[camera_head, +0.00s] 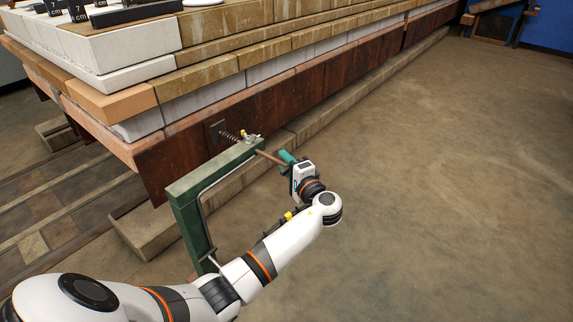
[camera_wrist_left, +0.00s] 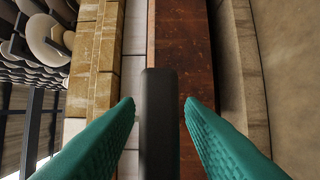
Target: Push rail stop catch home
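The green bracket (camera_head: 203,173) stands out from the rust-brown beam. A coil spring (camera_head: 229,136) and a small brass-coloured part (camera_head: 249,137) sit by its top end; which part is the catch I cannot tell. A thin brown rod (camera_head: 268,157) runs from that end to my left gripper (camera_head: 287,159). In the left wrist view a dark bar (camera_wrist_left: 160,125) stands between the two teal fingers (camera_wrist_left: 160,101). The fingers are apart, with narrow gaps beside the bar at their tips. My right gripper is out of view.
Layered blocks (camera_head: 200,79) rise above the rusty beam (camera_head: 290,97), with white blocks (camera_head: 122,45) at the corner. A low stone ledge (camera_head: 345,100) runs along the foot. Brown floor (camera_head: 450,180) on the right is clear.

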